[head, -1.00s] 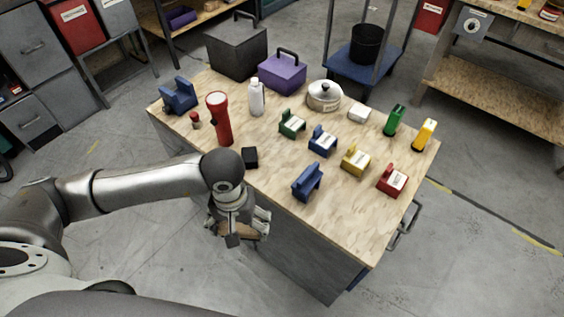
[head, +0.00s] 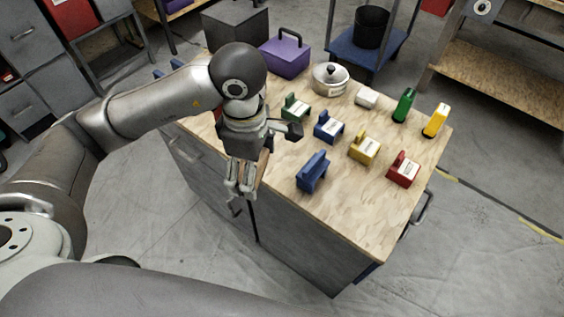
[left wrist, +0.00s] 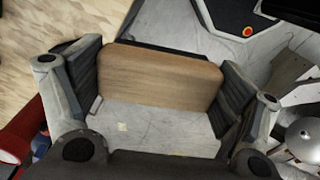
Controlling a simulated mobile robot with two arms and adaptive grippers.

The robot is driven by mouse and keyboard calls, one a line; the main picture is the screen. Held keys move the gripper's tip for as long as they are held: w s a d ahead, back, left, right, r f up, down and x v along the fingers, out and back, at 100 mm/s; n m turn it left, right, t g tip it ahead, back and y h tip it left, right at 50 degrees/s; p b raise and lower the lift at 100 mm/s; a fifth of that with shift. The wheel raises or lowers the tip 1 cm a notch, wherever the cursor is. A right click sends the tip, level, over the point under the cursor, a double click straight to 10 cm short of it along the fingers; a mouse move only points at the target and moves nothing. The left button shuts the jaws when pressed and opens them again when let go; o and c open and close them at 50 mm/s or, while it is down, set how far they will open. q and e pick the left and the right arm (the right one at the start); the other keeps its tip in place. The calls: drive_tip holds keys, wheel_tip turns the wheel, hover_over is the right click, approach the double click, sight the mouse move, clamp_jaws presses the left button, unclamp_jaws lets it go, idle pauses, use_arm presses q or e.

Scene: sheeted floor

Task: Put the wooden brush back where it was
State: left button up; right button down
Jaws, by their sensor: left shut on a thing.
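The wooden brush (left wrist: 160,76) is a plain tan block in the left wrist view, with dark finger pads pressed on both its ends. My left gripper (head: 244,182) is shut on it, in the air at the table's near left edge. In the head view only a thin tan strip of the brush (head: 264,166) shows beside the fingers; its bristles cannot be made out. The wooden table (head: 345,215) has a blue holder (head: 313,172) at its near side, right of my gripper. My right gripper is not in view.
Green (head: 295,107), blue (head: 329,127), yellow (head: 365,148) and red (head: 403,169) labelled blocks stand in a diagonal row. Behind them are a lidded pot (head: 329,79), a purple box (head: 285,57) and a white block (head: 366,97). My left arm covers the table's left part.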

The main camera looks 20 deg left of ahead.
use_arm(q)
drive_tip(key=shift+w, duration=0.25)
drive_tip(key=w+f, duration=0.3)
drive_tip(key=w, duration=0.1)
drive_tip(key=w+d+f+p, duration=0.1)
drive_tip(key=w+f, duration=0.2)
drive_tip(key=w, duration=0.1)
drive_tip(key=w+f, duration=0.2)
drive_tip(key=w, duration=0.2)
drive_tip(key=shift+w+d+f+p, duration=0.25)
drive_tip(key=shift+d+f+p, duration=0.05)
drive_tip(key=shift+f, duration=0.1)
drive_tip(key=shift+w+f, duration=0.4)
drive_tip(key=shift+f, duration=0.1)
wheel_tip(320, 180, down, 3)
drive_tip(key=shift+f+p, duration=0.1)
drive_tip(key=shift+p, duration=0.35)
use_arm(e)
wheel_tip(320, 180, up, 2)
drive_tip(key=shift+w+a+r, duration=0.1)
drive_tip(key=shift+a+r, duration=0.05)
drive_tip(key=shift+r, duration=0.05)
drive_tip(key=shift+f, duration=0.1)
